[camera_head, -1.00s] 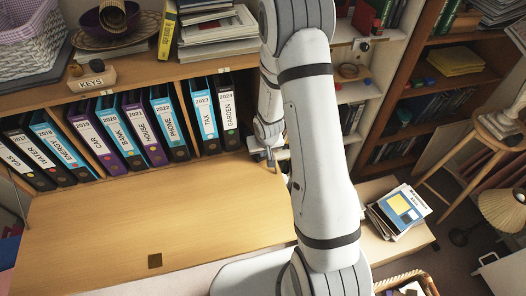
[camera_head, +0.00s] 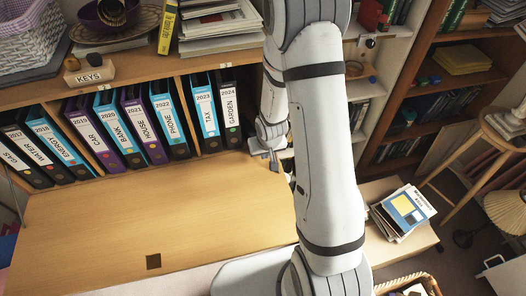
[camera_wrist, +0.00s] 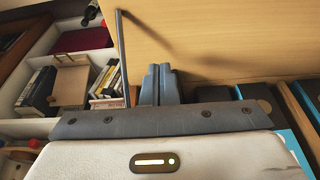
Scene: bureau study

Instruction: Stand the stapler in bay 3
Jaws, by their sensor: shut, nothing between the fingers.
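I see no stapler in either view. The binder shelf has several labelled binders in groups split by thin wooden dividers. The rightmost group holds a blue TAX binder (camera_head: 206,115) and a black GARDEN binder (camera_head: 230,112). No bay numbers are readable, so I cannot tell which bay is 3. My gripper (camera_head: 273,163) is right of the GARDEN binder, above the desk's back right part, partly hidden by my arm. In the wrist view its fingers (camera_wrist: 160,84) are together and empty. The wooden desk top (camera_head: 160,225) lies in front of the binders.
A KEYS block (camera_head: 90,74), a yellow book (camera_head: 168,28) and stacked papers (camera_head: 220,30) sit on top of the shelf. Books lie on a low surface (camera_head: 403,212) at right. The desk top is mostly clear, with a small dark square (camera_head: 153,261) near its front.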

